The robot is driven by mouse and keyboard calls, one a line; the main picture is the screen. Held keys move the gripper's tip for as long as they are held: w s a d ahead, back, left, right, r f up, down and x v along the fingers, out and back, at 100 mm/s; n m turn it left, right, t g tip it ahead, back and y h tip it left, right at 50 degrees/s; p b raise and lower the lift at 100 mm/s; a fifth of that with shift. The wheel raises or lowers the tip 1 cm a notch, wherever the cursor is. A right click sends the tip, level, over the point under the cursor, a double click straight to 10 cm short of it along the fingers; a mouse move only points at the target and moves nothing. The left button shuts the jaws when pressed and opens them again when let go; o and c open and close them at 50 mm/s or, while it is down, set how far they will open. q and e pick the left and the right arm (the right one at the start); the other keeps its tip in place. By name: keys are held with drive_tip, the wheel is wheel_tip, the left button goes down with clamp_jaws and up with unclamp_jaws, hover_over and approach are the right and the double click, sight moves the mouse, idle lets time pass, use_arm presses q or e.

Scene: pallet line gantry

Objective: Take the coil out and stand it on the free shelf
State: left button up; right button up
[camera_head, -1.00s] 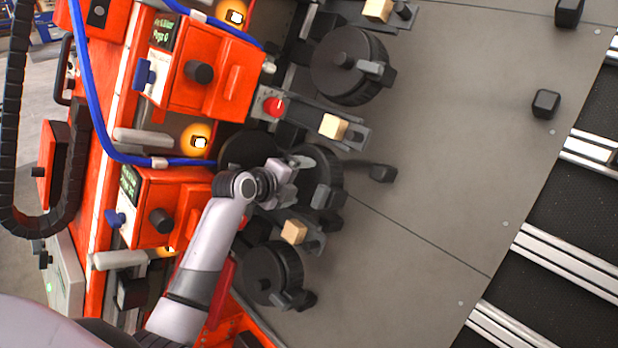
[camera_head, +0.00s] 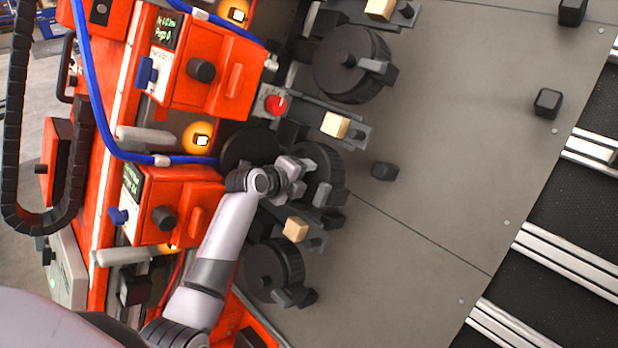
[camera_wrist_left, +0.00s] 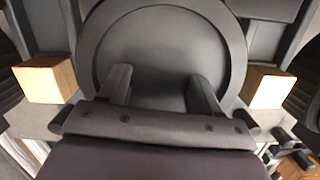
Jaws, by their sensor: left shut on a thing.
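My left gripper (camera_head: 298,172) is at the middle dark round housing (camera_head: 332,172), in front of its open face. In the left wrist view its two fingers (camera_wrist_left: 162,85) stand apart against a dark round face inside a raised ring (camera_wrist_left: 232,45). The gripper is shut on what looks like the coil, a dark piece hard to tell from the housing around it. A dark disc (camera_head: 245,150), apparently the housing's swung-open lid, lies left of the gripper. I cannot make out the free shelf. My right gripper is not in view.
Similar closed round housings with latches sit above (camera_head: 345,62) and below (camera_head: 270,270). Wooden blocks (camera_head: 336,125) (camera_head: 296,229) flank the middle one. Orange machine boxes (camera_head: 207,70) and a blue hose (camera_head: 92,100) are to the left. The grey floor (camera_head: 430,190) on the right is mostly clear.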

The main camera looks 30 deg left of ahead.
use_arm(q)
drive_tip(key=shift+r, duration=0.15)
drive_tip(key=shift+v, duration=0.75)
drive_tip(key=r+b+v, duration=0.1)
drive_tip(key=v, duration=1.4)
drive_tip(key=s+d+f+n+y, duration=0.1)
drive_tip(key=s+d+f, duration=0.2)
drive_tip(key=d, duration=0.3)
drive_tip(key=s+d+f+y, duration=0.1)
drive_tip(key=s+d+f, duration=0.2)
drive_tip(key=d, duration=0.3)
drive_tip(key=shift+s+f+n, duration=0.4)
drive_tip(key=shift+s, duration=0.15)
drive_tip(key=shift+a, duration=0.1)
